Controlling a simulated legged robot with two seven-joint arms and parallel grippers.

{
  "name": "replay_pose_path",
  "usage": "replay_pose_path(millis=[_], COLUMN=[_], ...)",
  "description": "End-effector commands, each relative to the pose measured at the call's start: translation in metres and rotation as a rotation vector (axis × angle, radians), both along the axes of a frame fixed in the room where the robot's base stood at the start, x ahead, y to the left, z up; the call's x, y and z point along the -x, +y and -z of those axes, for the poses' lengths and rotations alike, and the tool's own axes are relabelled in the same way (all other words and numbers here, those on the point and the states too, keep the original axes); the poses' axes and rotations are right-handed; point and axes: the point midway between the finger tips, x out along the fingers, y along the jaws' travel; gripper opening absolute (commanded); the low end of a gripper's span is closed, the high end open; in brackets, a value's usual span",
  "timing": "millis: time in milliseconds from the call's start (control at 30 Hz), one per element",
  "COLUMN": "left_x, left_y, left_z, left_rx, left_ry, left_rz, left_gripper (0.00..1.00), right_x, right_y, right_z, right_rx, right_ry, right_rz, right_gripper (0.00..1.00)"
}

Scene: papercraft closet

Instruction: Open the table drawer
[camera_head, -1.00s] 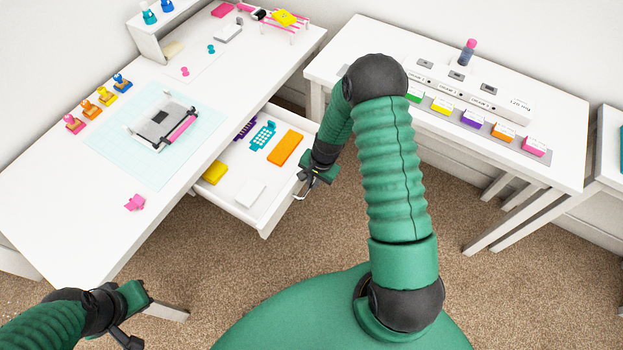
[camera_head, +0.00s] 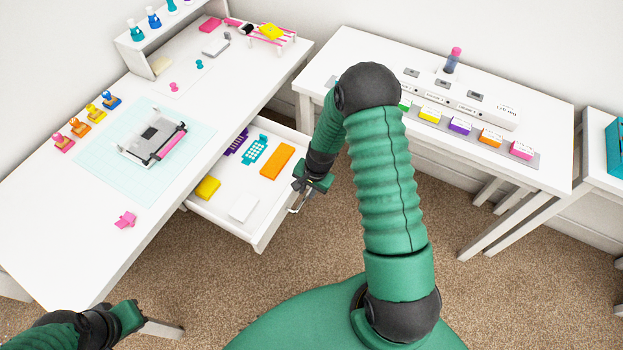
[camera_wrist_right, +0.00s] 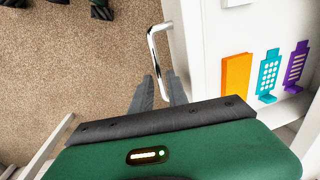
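The white table drawer (camera_head: 258,243) stands pulled out from under the left table, its inside plain to see. Its silver handle (camera_wrist_right: 155,48) shows in the right wrist view. My right gripper (camera_head: 297,206) is at the drawer's front; in the right wrist view its two dark fingers (camera_wrist_right: 160,82) lie close on both sides of the handle and appear shut on it. The exact contact is hard to see. My left gripper (camera_head: 135,325) is at the lower left, away from the drawer, and its fingers are not clear.
The drawer holds an orange block (camera_head: 277,161), a yellow block (camera_head: 207,188), a white piece (camera_head: 243,208), and teal and purple pieces. The left table (camera_head: 60,240) carries stamps and a cutting mat. Another white table (camera_head: 545,165) stands right. Carpet (camera_head: 310,262) is clear before the drawer.

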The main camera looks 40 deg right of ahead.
Motion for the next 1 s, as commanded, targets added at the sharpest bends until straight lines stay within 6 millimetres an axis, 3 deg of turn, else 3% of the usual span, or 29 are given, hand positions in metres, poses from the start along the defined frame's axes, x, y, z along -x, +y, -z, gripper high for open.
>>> replay_pose_path(millis=[300,500,667,1000], left_x=[0.000,0.000,0.000,0.000], left_y=[0.000,0.000,0.000,0.000], left_z=[-0.013,-0.017,-0.018,-0.018], left_rx=[0.000,0.000,0.000,0.000], left_ry=[0.000,0.000,0.000,0.000], left_rz=[0.000,0.000,0.000,0.000], left_gripper=[0.00,0.00,0.00,0.00], right_x=[0.013,0.021,0.025,0.025], right_y=[-0.009,-0.013,-0.014,-0.014], right_z=[-0.092,-0.136,-0.148,-0.149], right_rx=[0.004,0.003,0.001,0.001], right_ry=[-0.006,-0.005,-0.001,-0.001], right_rz=[0.001,0.001,0.002,0.002], right_gripper=[0.20,0.20,0.20,0.20])
